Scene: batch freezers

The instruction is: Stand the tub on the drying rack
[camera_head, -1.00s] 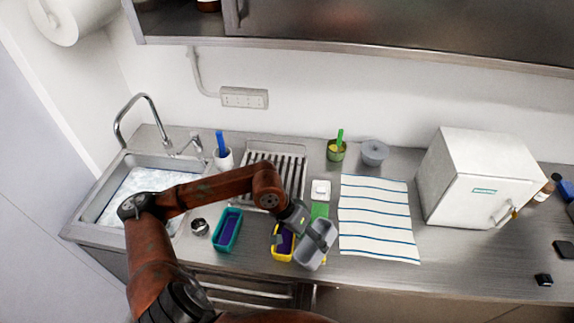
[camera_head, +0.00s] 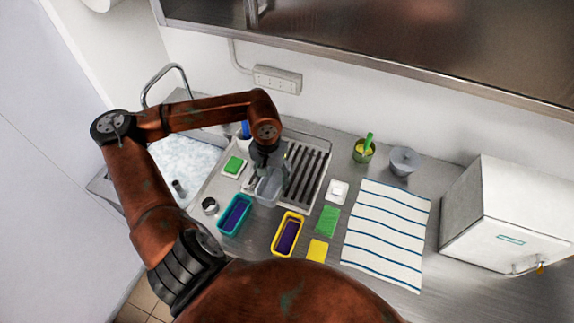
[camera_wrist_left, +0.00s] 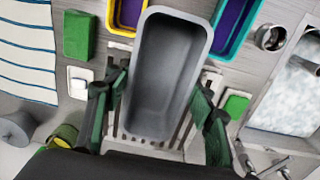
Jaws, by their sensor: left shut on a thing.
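A grey rectangular tub (camera_head: 268,188) is in my left gripper (camera_head: 270,165), over the front left part of the drying rack (camera_head: 311,168). The rack is a pale tray with dark slats. In the left wrist view the two fingers of my left gripper (camera_wrist_left: 160,97) are on either side of the tub (camera_wrist_left: 166,72), and I see its empty inside. Rack slats (camera_wrist_left: 140,143) show beneath and beside it. Whether the tub touches the rack is hard to tell. My right gripper is not in view.
A teal tub (camera_head: 236,215) and a yellow tub (camera_head: 288,234) stand in front of the rack. Green and yellow sponges (camera_head: 328,221) and a striped towel (camera_head: 388,235) lie to the right. The sink (camera_head: 185,165) is left. A green cup (camera_head: 364,151) stands behind the towel.

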